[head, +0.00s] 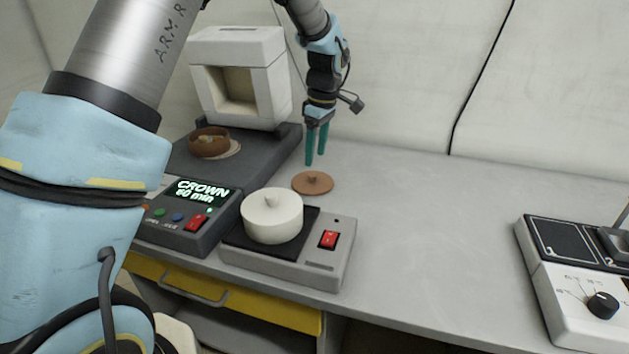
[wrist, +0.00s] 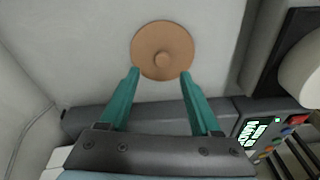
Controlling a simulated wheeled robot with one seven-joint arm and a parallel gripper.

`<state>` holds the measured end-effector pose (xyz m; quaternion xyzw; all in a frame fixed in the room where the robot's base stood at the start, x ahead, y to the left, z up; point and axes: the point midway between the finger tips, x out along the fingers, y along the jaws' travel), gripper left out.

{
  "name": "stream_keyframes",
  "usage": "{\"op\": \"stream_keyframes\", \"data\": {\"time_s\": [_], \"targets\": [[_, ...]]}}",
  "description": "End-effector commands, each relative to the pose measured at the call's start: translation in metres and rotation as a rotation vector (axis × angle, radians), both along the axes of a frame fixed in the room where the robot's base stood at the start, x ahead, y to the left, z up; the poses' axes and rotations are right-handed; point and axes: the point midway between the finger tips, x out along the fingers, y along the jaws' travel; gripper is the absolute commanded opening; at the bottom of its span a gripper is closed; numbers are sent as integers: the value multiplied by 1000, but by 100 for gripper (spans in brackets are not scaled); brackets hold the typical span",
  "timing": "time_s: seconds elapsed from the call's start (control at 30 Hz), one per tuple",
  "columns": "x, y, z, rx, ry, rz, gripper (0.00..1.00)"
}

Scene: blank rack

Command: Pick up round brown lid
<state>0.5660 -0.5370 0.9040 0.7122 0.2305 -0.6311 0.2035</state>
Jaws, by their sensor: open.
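The round brown lid (head: 313,183) lies flat on the grey bench, with a small knob at its centre. In the wrist view the lid (wrist: 161,51) shows just beyond the fingertips, roughly centred between them. My gripper (head: 316,160) points down above the bench, a little above and behind the lid in the head view. Its two teal fingers are apart and empty, as the wrist view (wrist: 158,75) also shows. The fingers do not appear to touch the lid.
A brown bowl (head: 208,142) stands on the dark base of a white kiln-like unit (head: 240,75) to the left. The bench (head: 420,210) is clear to the right, up to a white device (head: 575,285).

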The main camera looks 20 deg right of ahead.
Motion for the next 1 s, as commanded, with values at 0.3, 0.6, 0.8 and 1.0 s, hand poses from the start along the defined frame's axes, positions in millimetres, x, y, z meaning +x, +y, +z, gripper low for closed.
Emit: {"op": "stream_keyframes", "data": {"time_s": [0.3,0.6,0.8,1.0], "targets": [[0,4,-30,3,4,1,64],[2,5,-58,-1,0,-1,64],[2,5,-58,-1,-1,-1,61],[2,5,-57,-1,-1,-1,38]]}}
